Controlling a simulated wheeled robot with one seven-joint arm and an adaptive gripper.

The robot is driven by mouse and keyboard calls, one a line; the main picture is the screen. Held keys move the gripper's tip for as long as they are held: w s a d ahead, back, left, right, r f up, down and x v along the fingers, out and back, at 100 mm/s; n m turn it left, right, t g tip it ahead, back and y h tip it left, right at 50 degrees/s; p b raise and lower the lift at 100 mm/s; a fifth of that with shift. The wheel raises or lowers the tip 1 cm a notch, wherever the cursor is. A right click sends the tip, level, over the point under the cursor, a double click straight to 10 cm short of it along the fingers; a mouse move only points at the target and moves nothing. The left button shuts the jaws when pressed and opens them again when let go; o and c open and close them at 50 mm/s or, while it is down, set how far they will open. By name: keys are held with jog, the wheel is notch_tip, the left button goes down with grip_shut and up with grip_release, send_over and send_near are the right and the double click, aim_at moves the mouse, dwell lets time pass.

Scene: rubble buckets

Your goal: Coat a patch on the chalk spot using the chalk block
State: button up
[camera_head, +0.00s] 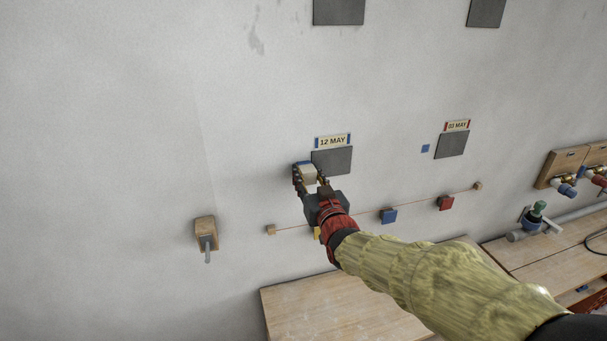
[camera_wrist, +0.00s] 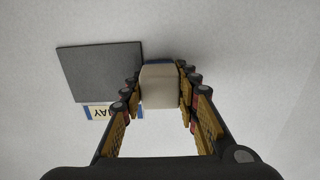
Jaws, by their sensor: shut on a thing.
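My gripper (camera_head: 311,182) is shut on a pale cream block, the chalk block (camera_head: 307,172), in front of the wall beside the left grey square panel (camera_head: 332,161). In the wrist view, the chalk block (camera_wrist: 160,86) sits between the fingers of my gripper (camera_wrist: 161,88). Blue edges (camera_wrist: 158,63) show just behind the block, which hides most of what is there. I cannot tell whether the block touches the wall. The chalk spot is not clearly identifiable; a small blue square (camera_head: 425,148) is on the wall left of the right grey panel (camera_head: 452,144).
A label reading 12 MAY (camera_head: 332,141) is above the left panel. A wooden wall holder (camera_head: 206,234) is at left.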

jog(key=shift+s+a+r+b, duration=0.1)
jog(key=shift+s+a+b, duration=0.15)
jog(key=shift+a, duration=0.45)
jog(key=shift+s+a+f+b, duration=0.1)
jog(key=shift+a+b, duration=0.2)
jog(key=shift+a, duration=0.4)
jog(key=shift+s+a+r+b, duration=0.1)
jog(key=shift+s+a+b, duration=0.15)
jog(key=shift+a, duration=0.45)
jog(key=shift+s+b, duration=0.25)
jog(key=shift+b, duration=0.1)
jog(key=shift+s, duration=0.25)
jog(key=shift+s+d, duration=0.15)
